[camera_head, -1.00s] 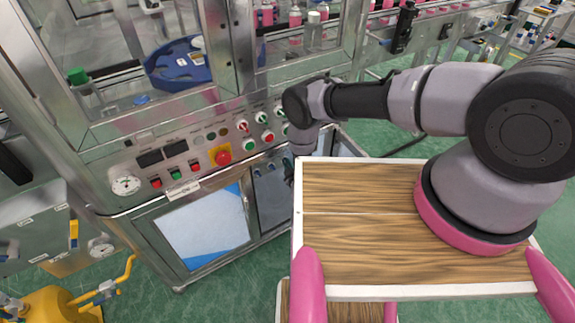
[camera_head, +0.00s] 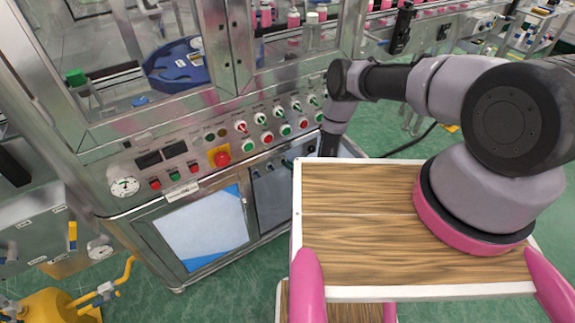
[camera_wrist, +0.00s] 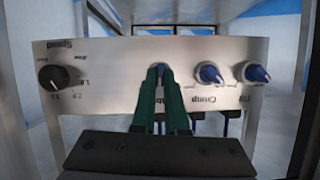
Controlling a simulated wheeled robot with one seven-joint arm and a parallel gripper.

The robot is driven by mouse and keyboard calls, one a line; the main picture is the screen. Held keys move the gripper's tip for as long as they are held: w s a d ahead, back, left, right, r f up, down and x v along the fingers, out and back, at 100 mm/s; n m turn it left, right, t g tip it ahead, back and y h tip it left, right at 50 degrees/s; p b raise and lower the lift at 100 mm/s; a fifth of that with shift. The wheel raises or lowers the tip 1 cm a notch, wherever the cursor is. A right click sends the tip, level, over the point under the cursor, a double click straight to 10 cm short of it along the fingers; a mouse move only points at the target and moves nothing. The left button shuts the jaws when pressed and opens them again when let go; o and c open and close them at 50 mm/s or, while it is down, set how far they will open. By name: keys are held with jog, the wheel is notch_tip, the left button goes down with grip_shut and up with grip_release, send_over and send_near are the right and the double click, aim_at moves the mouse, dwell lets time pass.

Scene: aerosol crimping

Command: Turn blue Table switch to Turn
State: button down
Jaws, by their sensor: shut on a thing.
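In the wrist view the control panel (camera_wrist: 100,105) appears upside down. My gripper (camera_wrist: 159,72) has two green fingers closed together at the blue Table switch (camera_wrist: 160,67), which is mostly hidden between the fingertips. The fingers also cover part of its label. The blue Crimp switch (camera_wrist: 210,74) and another blue switch (camera_wrist: 257,73) are uncovered to the right. A black Speed knob (camera_wrist: 57,79) is at the left. In the head view my wrist hangs in front of the machine's right side, and the fingertips cannot be made out clearly.
The machine's upper panel has red and green buttons and a red emergency stop (camera_head: 221,158). The wooden top (camera_head: 355,245) lies near my arm's base.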

jog(key=shift+w+d+f+m+g+y, duration=0.15)
jog(key=shift+m+g+y, duration=0.15)
jog(key=shift+m+y, duration=0.75)
jog(key=shift+d+f+m+g+y, duration=0.15)
jog(key=shift+m+g+y, duration=0.3)
jog(key=shift+m, duration=1.1)
jog(key=shift+r, duration=0.1)
jog(key=c, duration=0.9)
grip_release()
jog(key=shift+c, duration=0.2)
jog(key=v, duration=1)
jog(key=shift+s+d, duration=0.25)
jog(key=shift+d, duration=0.15)
